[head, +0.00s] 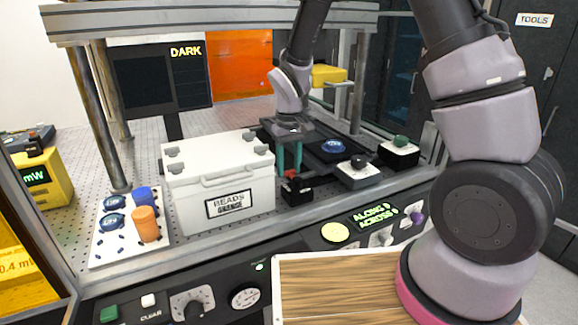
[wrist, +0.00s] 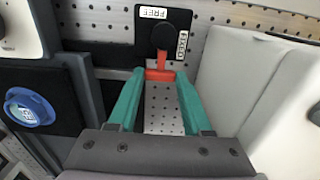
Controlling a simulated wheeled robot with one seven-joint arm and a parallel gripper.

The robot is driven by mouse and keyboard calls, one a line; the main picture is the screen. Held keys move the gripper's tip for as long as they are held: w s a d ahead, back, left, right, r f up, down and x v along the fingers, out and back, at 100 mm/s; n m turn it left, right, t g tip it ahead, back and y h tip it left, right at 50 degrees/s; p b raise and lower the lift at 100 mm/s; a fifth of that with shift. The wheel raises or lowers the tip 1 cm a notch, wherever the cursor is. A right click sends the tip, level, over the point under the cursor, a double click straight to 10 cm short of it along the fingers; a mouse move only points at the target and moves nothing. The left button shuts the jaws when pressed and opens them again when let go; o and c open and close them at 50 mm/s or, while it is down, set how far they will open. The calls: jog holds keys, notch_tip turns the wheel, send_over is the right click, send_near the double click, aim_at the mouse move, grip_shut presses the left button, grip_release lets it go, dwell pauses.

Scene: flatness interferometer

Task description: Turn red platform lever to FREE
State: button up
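The red platform lever (wrist: 162,64) is on a small black block (wrist: 163,22) in the wrist view. It hangs from a dark round pivot and points down in the picture, ending in a red crossbar. In the head view my gripper (head: 290,170) points down over the black block (head: 297,191), with a bit of red between the fingertips.
A white BEADS case (head: 220,180) stands close to the left of my gripper in the head view. A black unit with a blue knob (head: 333,146) and a box with a black knob (head: 358,163) are to its right. A metal frame post (head: 97,125) stands at left.

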grip_shut()
jog(key=m, duration=0.1)
jog(key=d+m, duration=0.1)
jog(key=shift+w+m, duration=0.15)
jog(key=shift+m, duration=0.15)
jog(key=d+m, duration=0.1)
jog(key=m, duration=0.1)
jog(key=d+m, duration=0.1)
jog(key=m, duration=0.2)
jog(key=shift+d, duration=0.1)
jog(key=m, duration=0.1)
jog(key=d+m, duration=0.1)
jog(key=m, duration=0.1)
jog(key=s+m, duration=0.1)
jog(key=m, duration=0.1)
jog(key=shift+d, duration=0.3)
jog(key=shift+s+d+m, duration=0.2)
jog(key=shift+s+m, duration=0.05)
jog(key=shift+m, duration=0.55)
jog(key=shift+s+d+m, duration=0.2)
jog(key=shift+s+m, duration=0.1)
jog(key=shift+m, duration=0.5)
jog(key=shift+s+d+m, duration=0.2)
jog(key=shift+s+m, duration=0.05)
jog(key=shift+m, duration=0.55)
